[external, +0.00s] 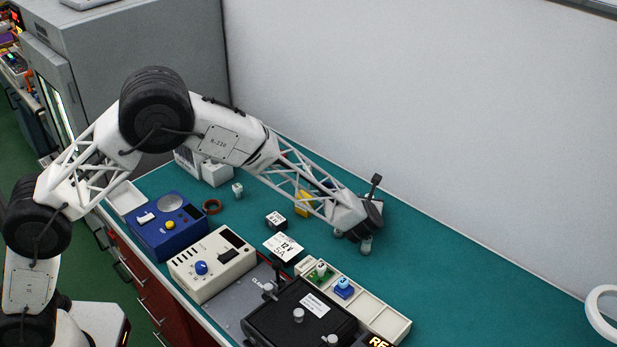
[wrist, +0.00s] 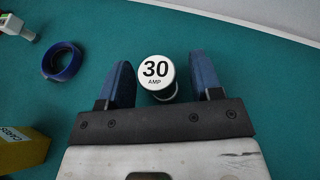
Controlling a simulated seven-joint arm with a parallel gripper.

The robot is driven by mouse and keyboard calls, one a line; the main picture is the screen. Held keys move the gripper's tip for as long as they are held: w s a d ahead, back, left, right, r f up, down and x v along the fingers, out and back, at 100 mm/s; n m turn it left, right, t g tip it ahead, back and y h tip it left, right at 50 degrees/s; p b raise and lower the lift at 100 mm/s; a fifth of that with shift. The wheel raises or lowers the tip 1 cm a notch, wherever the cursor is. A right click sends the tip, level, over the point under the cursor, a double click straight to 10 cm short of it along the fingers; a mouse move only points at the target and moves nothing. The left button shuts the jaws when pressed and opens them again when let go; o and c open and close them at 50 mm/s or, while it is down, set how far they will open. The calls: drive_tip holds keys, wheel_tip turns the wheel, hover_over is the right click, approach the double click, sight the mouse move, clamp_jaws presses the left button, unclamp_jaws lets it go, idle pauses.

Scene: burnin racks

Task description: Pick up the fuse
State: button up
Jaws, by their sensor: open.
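The fuse (wrist: 157,72) is a short cylinder with a white round top marked "30 AMP". In the wrist view it stands upright between the two blue fingers of my gripper (wrist: 162,77), with a gap on each side. My gripper is open around it and pointing down. In the external view my gripper (external: 365,231) is low over the far part of the green bench. A small pale cylinder (external: 366,246), which looks like the fuse, shows just below it. The fuse's lower part is mostly hidden in the wrist view.
A blue ring (wrist: 62,62) and a yellow block (wrist: 22,150) lie left of the fuse. A parts tray (external: 385,318), a black fixture (external: 290,325), a cream meter box (external: 212,262) and a blue box (external: 165,228) line the front. Bench (external: 470,270) to the right is clear.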

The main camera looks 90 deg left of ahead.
idle(0.5)
drive_tip(key=c, duration=1)
drive_tip(key=shift+o, duration=0.2)
drive_tip(key=shift+r, duration=0.15)
drive_tip(key=shift+r, duration=4.9)
